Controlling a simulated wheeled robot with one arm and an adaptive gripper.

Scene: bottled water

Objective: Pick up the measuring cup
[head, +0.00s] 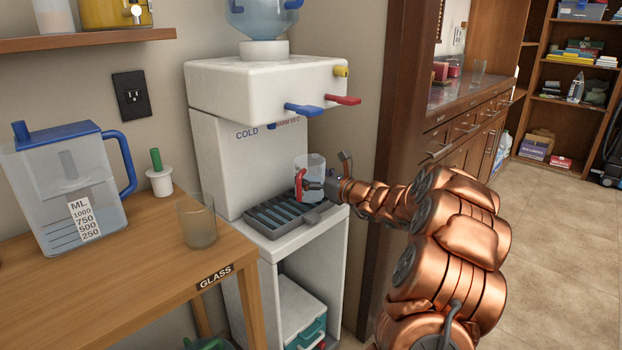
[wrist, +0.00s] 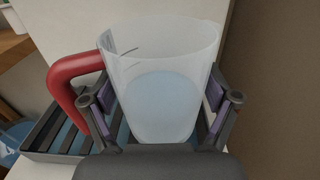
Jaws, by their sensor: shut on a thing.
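The measuring cup (head: 314,174) is a clear cup with a red handle, at the drip tray of the water dispenser. In the wrist view the cup (wrist: 160,85) stands upright between my fingers, with its red handle on the left. It holds what looks like pale water. My gripper (wrist: 160,112) is shut on the cup's body, one finger on each side. In the head view my gripper (head: 322,186) reaches the cup from the right. I cannot tell whether the cup's base touches the tray.
The white water dispenser (head: 215,150) has blue, red and yellow taps above a grey drip tray (head: 262,226). A wooden table (head: 150,285) at the left holds a pitcher (head: 70,190) with a blue handle and a glass (head: 197,222). A brown door frame (head: 395,100) stands close behind my arm.

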